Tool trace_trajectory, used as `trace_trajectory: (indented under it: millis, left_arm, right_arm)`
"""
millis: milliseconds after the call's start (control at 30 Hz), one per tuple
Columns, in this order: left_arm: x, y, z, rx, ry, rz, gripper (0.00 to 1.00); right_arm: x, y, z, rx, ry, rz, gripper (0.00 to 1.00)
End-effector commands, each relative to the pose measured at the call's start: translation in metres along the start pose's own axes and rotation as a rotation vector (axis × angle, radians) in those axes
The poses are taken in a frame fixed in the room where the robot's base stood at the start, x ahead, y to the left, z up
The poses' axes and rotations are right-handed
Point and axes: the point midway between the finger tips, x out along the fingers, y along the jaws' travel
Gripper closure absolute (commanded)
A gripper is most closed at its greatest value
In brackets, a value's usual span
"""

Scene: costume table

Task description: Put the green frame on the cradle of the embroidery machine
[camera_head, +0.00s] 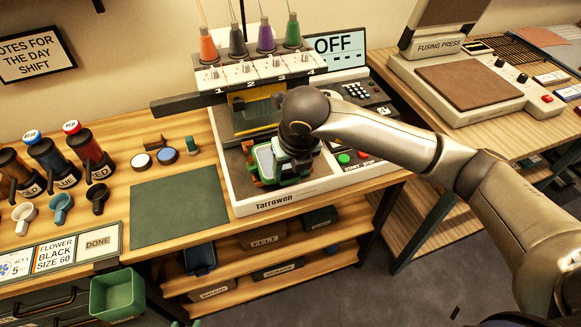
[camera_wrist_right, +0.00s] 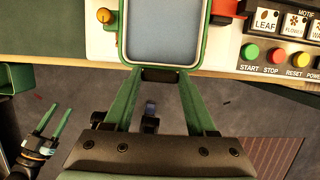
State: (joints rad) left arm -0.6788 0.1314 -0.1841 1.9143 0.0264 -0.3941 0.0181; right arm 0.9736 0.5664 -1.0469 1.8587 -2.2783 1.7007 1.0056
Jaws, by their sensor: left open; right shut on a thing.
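The green frame (camera_head: 264,163) has a rounded green rim around a pale panel. In the right wrist view the frame (camera_wrist_right: 165,32) is large at the top centre. My right gripper (camera_wrist_right: 162,76) is shut on the dark tab at its near edge. In the head view the right gripper and arm cover part of the frame, which is over the front bed of the embroidery machine (camera_head: 275,203). I cannot tell whether it touches the bed. The cradle cannot be made out clearly. My left gripper (camera_wrist_right: 48,120) shows open and empty at lower left in the right wrist view.
The machine's needle head with thread cones (camera_head: 265,38) stands behind the frame. Start and stop buttons (camera_head: 344,158) are to its right. A green mat (camera_head: 178,205) lies left, bare. A green bin (camera_head: 118,295) is at lower left. A fusing press (camera_head: 470,82) stands right.

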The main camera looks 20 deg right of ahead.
Motion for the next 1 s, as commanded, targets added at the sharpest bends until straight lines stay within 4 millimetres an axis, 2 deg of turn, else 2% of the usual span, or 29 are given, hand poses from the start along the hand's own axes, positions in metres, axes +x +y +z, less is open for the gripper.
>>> trace_trajectory:
  millis: [567, 1000]
  left_arm:
    - [0.005, 0.0, 0.005, 0.0, 0.0, 0.0, 0.5]
    - [0.021, -0.002, 0.023, 0.0, 0.0, 0.0, 0.5]
  right_arm:
    - [0.002, 0.0, 0.002, 0.0, -0.002, 0.0, 0.92]
    - [0.019, 0.001, 0.028, 0.001, -0.014, 0.0, 0.92]
